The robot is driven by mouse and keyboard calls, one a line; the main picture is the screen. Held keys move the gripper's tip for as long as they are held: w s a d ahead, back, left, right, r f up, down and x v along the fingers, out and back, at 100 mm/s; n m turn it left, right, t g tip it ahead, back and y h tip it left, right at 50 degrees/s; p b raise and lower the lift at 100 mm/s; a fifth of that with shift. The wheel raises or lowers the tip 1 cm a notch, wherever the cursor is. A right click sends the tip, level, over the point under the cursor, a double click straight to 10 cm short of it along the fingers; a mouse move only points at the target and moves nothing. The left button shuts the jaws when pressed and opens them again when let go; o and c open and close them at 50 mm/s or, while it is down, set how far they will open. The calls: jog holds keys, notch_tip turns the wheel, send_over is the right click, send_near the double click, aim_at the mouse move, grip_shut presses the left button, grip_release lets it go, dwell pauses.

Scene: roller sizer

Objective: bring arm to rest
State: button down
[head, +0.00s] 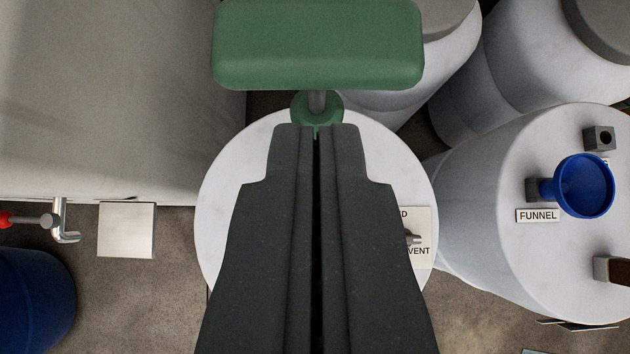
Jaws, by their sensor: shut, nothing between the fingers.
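My gripper (317,130) is in the middle of the head view, pointing up the picture. Its two dark fingers lie together with only a thin dark line between them, and they hold nothing. Beyond the fingertips is a green block-shaped handle (318,45) on a short grey stem with a round green base (330,106). The fingertips overlap the lower part of this base in the picture; I cannot tell whether they touch it. Under the gripper is a round white top (230,200), partly hidden by the fingers.
At right, a white drum (480,200) carries a blue funnel (583,186) and a "FUNNEL" label (538,216). More white drums stand behind. A large grey body (110,100) fills the upper left. A metal pipe with red end (60,225) and a blue barrel (30,300) are at lower left.

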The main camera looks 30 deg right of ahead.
dwell(0.6)
jog(key=s+a+r+n+t+y+b, duration=0.1)
jog(key=s+a+r, duration=0.3)
jog(key=r, duration=0.4)
jog(key=s+a+r+n+t+y+b, duration=0.2)
jog(key=s+a+r+n+t, duration=0.1)
jog(key=r, duration=0.6)
jog(key=s+a+r+n+t+y+b, duration=0.1)
jog(key=s+a+r+n+t+y, duration=0.1)
jog(key=s+a+r+t, duration=0.2)
jog(key=s+a+r, duration=0.2)
jog(key=s+r, duration=0.2)
jog(key=r, duration=0.1)
jog(key=shift+a+n, duration=0.2)
jog(key=shift+n, duration=0.2)
